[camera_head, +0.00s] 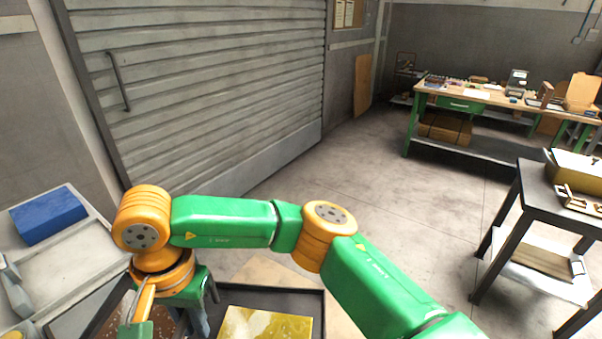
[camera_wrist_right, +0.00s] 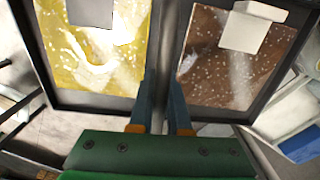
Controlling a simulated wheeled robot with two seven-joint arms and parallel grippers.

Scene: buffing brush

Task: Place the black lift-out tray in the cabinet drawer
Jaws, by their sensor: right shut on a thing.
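The black lift-out tray (camera_head: 270,290) is at the bottom of the head view, cut off by the frame edge. In the right wrist view its dark divider (camera_wrist_right: 168,45) runs between a yellow speckled panel (camera_wrist_right: 120,75) and a brown speckled panel (camera_wrist_right: 210,80). My right gripper (camera_head: 195,322) points down at the tray's middle, and its fingers (camera_wrist_right: 163,98) are closed on the divider. My arm hides part of the tray. My left gripper is not in view. I cannot make out the cabinet drawer.
A grey surface with a blue box (camera_head: 48,214) stands at the left. A dark side table (camera_head: 540,195) stands at the right, and a green-legged workbench (camera_head: 480,98) at the back right. The floor between is clear. A roller shutter (camera_head: 210,80) closes the back left.

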